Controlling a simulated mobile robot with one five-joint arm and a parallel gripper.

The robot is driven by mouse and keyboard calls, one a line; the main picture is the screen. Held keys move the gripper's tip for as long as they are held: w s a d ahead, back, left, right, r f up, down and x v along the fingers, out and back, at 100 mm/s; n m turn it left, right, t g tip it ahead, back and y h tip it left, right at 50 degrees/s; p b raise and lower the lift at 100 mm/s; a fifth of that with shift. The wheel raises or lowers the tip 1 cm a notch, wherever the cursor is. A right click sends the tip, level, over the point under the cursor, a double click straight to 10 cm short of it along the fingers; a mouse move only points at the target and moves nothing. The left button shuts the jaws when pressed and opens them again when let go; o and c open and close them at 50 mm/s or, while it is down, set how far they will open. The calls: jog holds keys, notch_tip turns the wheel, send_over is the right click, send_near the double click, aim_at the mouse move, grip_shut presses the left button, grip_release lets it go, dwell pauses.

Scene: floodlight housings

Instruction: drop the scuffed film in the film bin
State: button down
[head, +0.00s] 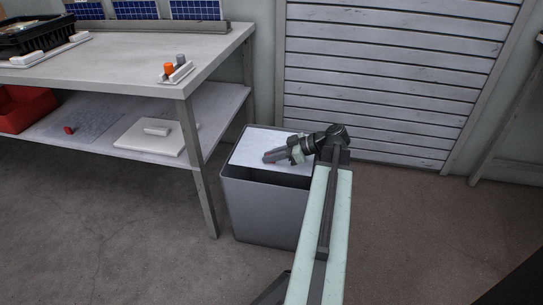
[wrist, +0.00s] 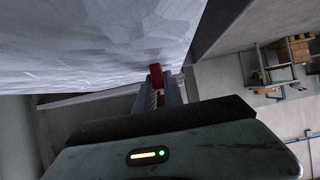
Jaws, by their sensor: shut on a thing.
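The film (head: 258,143) is a pale, bluish-white sheet at the mouth of the grey film bin (head: 262,213) in the head view. Its crinkled surface (wrist: 100,40) fills the upper left of the wrist view. My gripper (head: 268,157) is over the bin's opening, shut on the film. In the wrist view the fingertips (wrist: 158,82) meet the sheet's edge, and a small red piece shows there. The exact grip point and any scuffs are too small to tell. A dark strip of the bin's inside shows in front of the sheet.
A workbench (head: 130,60) with a lower shelf (head: 100,140) stands left of the bin, its leg close by. The bench bears a black crate (head: 38,38) and a small holder with orange and grey knobs (head: 175,70). A slatted shutter (head: 390,80) stands behind. Floor on the right is clear.

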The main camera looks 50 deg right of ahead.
jog(key=c, duration=1.4)
grip_release()
jog(key=p+v, duration=0.3)
jog(key=v, duration=0.4)
jog(key=shift+r+p, duration=0.15)
jog(key=shift+p, duration=0.15)
jog(key=shift+s+d, duration=0.2)
jog(key=shift+s, duration=0.1)
